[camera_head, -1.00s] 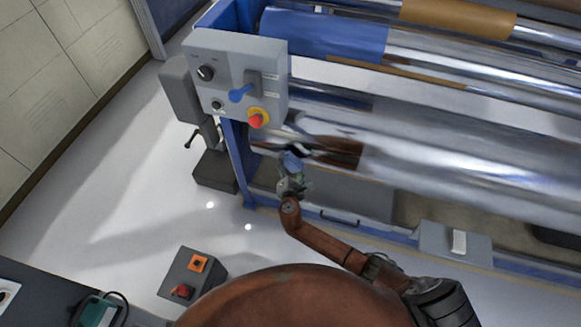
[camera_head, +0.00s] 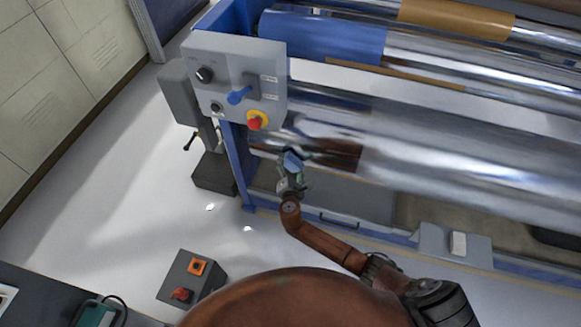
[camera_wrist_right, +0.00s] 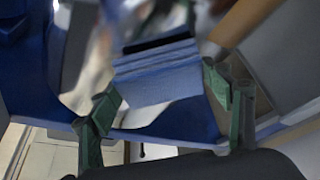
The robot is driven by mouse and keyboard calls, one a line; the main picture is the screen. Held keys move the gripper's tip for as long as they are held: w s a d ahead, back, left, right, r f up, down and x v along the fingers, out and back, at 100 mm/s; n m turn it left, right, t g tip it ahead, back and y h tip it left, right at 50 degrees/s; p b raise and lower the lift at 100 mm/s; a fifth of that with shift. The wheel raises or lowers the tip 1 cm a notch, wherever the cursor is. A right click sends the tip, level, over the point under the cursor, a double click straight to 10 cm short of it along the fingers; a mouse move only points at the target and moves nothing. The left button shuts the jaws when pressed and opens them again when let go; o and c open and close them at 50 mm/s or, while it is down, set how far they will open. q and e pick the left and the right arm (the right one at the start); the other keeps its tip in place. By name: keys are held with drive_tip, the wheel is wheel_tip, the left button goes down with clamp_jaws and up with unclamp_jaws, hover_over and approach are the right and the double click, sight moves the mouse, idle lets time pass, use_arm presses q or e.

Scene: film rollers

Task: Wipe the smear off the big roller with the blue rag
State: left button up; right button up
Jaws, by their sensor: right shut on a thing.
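The big roller (camera_head: 450,165) is a long, shiny metal cylinder across the right of the head view, its left end beside the control box. My right gripper (camera_head: 292,176) is at its left end, shut on the blue rag (camera_head: 292,160). In the right wrist view the rag (camera_wrist_right: 158,80) is a folded block between the green fingers of the gripper (camera_wrist_right: 160,86), with a dark strip along its upper edge. The rag is at the roller's lower front; I cannot tell if it touches. Dark and brown patches show there, but I cannot tell smear from reflection. My left gripper is not in view.
A grey control box (camera_head: 225,55) with a red stop button (camera_head: 255,122) and blue lever stands just left of the rag. A blue roller (camera_head: 325,35) and more metal rollers lie behind. A grey pedestal box (camera_head: 190,278) stands on the open floor at left.

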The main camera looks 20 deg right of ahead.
drive_tip(key=shift+w+d, duration=0.35)
drive_tip(key=shift+w, duration=0.15)
